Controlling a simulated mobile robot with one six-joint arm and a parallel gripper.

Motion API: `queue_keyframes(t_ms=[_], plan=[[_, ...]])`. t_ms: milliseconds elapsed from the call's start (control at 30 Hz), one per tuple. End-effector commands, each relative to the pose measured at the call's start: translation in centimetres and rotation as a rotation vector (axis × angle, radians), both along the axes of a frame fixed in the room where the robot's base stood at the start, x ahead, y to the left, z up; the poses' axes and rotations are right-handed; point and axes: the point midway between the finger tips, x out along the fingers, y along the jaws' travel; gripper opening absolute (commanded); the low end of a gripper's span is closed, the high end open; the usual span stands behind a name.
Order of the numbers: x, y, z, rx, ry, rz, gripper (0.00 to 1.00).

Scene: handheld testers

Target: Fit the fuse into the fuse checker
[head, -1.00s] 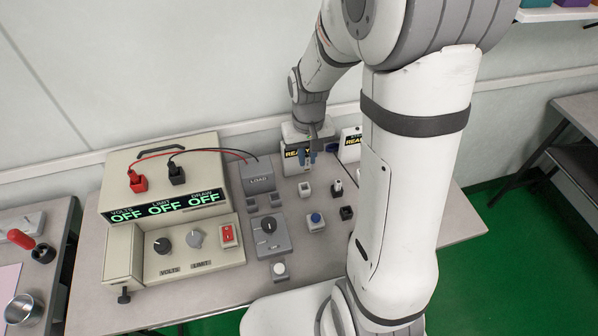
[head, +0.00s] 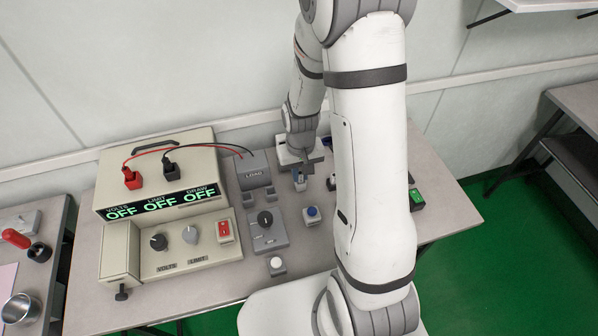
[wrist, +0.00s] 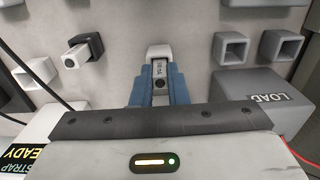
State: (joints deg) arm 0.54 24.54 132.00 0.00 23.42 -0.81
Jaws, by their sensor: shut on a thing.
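My gripper (wrist: 158,98) has blue fingers closed on a small grey block with a printed label (wrist: 160,70), seemingly the fuse. In the head view my gripper (head: 299,182) is low over the bench, right of the grey LOAD box (head: 252,170). A white holder (wrist: 159,52) shows just beyond the held piece; I cannot tell whether the piece sits inside it or above it. A similar white piece (wrist: 76,56) stands in a dark square holder at upper left. I cannot identify the fuse checker for certain; my arm hides part of the bench.
Empty grey square sockets (wrist: 232,47) lie right in the wrist view, beside the LOAD box. The power supply (head: 160,190) fills the left. A green-lit device (head: 417,198) is right of my arm.

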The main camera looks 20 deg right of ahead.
Motion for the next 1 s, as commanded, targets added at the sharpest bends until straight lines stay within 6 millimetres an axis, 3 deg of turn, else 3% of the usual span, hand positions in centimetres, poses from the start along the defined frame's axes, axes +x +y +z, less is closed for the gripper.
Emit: queue_keyframes(t_ms=[167, 200, 467, 767, 867, 1000], plan=[[0.0, 0.0, -0.4, 0.000, 0.000, -0.001, 0.00], [0.0, 0.0, -0.4, 0.000, 0.000, -0.001, 0.15], [0.0, -0.1, -0.3, 0.000, 0.001, -0.001, 0.35], [0.0, -0.1, 0.1, 0.000, 0.001, -0.002, 0.35], [0.1, -0.1, 1.1, 0.000, -0.003, -0.002, 0.35], [0.1, -0.1, 3.7, 0.000, -0.006, -0.002, 0.35]])
